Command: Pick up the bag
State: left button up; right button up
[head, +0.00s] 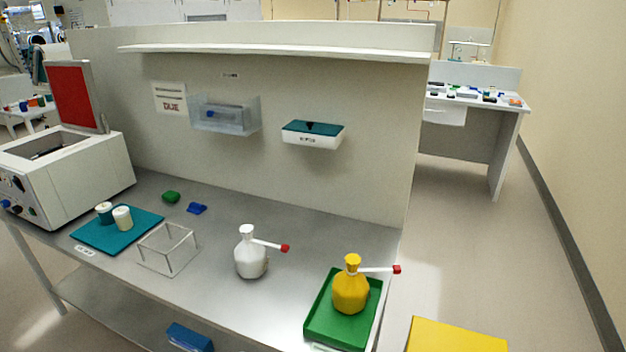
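I cannot make out anything that is clearly a bag. A small green lump (171,197) and a small blue piece (197,208) lie on the metal bench (215,260) behind the wire frame; both are too small to identify. Neither of my grippers is in view.
A white machine with a raised red lid (72,97) stands at the left. Two small jars stand on a teal mat (88,236). A wire frame (168,248), a white bottle (250,258) and a yellow bottle (350,291) in a green tray (320,322) stand in front.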

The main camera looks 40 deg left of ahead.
aim_at(252, 262)
jog(key=u, duration=1.55)
jog(key=i+j, duration=0.1)
jog(key=j, duration=0.15)
jog(key=i+j, duration=0.1)
jog(key=j, duration=0.15)
jog(key=i+j+z, duration=0.1)
jog(key=j+z, duration=0.25)
jog(key=i+j+z, duration=0.1)
jog(key=j+z, duration=0.6)
jog(key=i+l, duration=0.05)
